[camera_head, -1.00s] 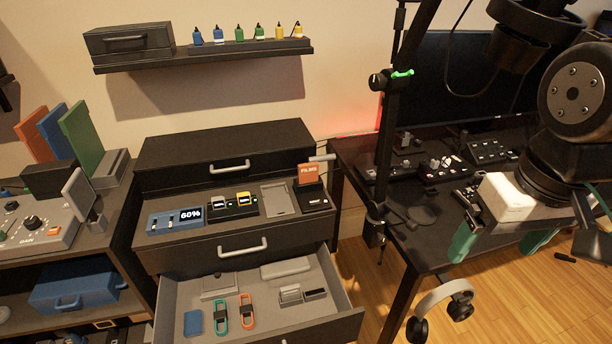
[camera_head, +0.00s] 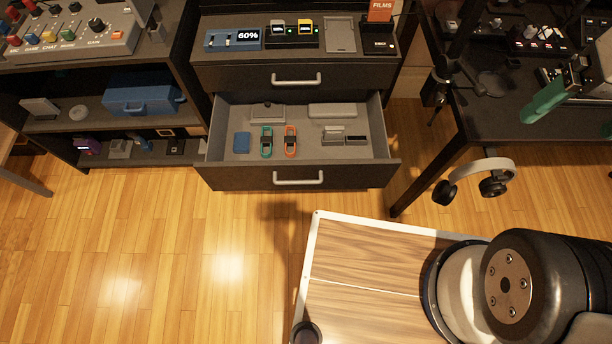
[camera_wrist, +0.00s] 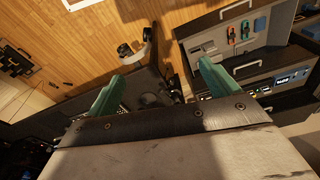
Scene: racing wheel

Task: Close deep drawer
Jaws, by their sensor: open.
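The deep drawer (camera_head: 222,179) is pulled out of the dark drawer cabinet in the head view, with its silver bar handle (camera_head: 299,178) on the front. It holds a blue box, green and orange looped items and several grey pieces. The drawer also shows at the upper right of the wrist view (camera_wrist: 213,29). My gripper (camera_wrist: 155,85) is open and empty in the wrist view, its two green fingers apart, away from the drawer. In the head view one green finger (camera_head: 546,100) shows at the right, over the black desk.
A shut drawer (camera_head: 250,78) is above the open one. The black desk (camera_head: 470,118) stands right, with headphones (camera_head: 480,172) hanging at its edge. A shelf with a blue case (camera_head: 140,95) is left. Wood floor (camera_head: 150,250) in front of the drawer is clear.

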